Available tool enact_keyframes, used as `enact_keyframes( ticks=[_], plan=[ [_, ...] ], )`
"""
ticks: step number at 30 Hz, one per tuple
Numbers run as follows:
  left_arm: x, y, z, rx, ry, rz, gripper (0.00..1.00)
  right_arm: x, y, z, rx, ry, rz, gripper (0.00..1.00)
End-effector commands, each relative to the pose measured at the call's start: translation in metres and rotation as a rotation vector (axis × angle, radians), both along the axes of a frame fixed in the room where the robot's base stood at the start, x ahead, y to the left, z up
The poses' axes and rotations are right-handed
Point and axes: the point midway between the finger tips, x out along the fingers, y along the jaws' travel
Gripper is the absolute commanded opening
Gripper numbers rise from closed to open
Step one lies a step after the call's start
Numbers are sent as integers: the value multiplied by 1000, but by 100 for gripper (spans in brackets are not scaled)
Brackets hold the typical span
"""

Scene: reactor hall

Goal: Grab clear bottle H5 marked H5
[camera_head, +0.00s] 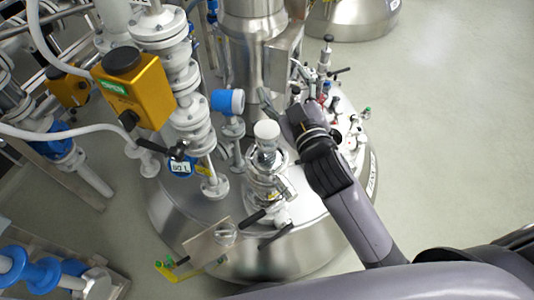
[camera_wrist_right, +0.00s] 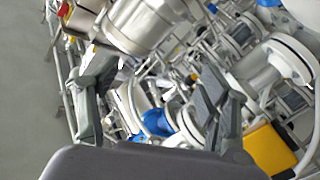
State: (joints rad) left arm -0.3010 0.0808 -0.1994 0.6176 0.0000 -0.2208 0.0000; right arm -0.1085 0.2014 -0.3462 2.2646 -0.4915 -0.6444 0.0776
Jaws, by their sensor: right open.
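A clear bottle (camera_head: 266,150) with a white cap stands upright on top of the steel reactor vessel in the head view. No H5 mark can be read on it. My right gripper (camera_head: 283,103) is just behind and to the right of the bottle's cap, apart from it as far as I can tell. In the wrist view the right gripper (camera_wrist_right: 155,95) shows its two fingers spread wide, with nothing held between them. I cannot pick out the bottle in the wrist view. My left gripper is not in view.
The reactor lid (camera_head: 318,215) carries pipes and fittings. A white flanged pipe column (camera_head: 180,85) and a yellow box (camera_head: 135,88) stand left of the bottle. A blue-capped instrument (camera_head: 228,102) is close on its left. Small valves (camera_head: 325,60) stand behind my arm. Open floor lies right.

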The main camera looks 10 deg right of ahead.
Motion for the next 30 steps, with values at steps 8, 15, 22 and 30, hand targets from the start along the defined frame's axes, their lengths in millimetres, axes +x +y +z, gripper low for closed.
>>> enact_keyframes(
  ticks=[8,15,22,30],
  plan=[
    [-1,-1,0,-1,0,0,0,-5,116,151,-299,-698,356,71],
    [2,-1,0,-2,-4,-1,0,-71,220,172,-681,-1172,789,71],
    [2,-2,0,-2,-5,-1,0,-107,258,97,-1167,-1393,1292,71],
    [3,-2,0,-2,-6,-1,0,-64,179,0,-1830,-1151,1917,71]
  ],
)
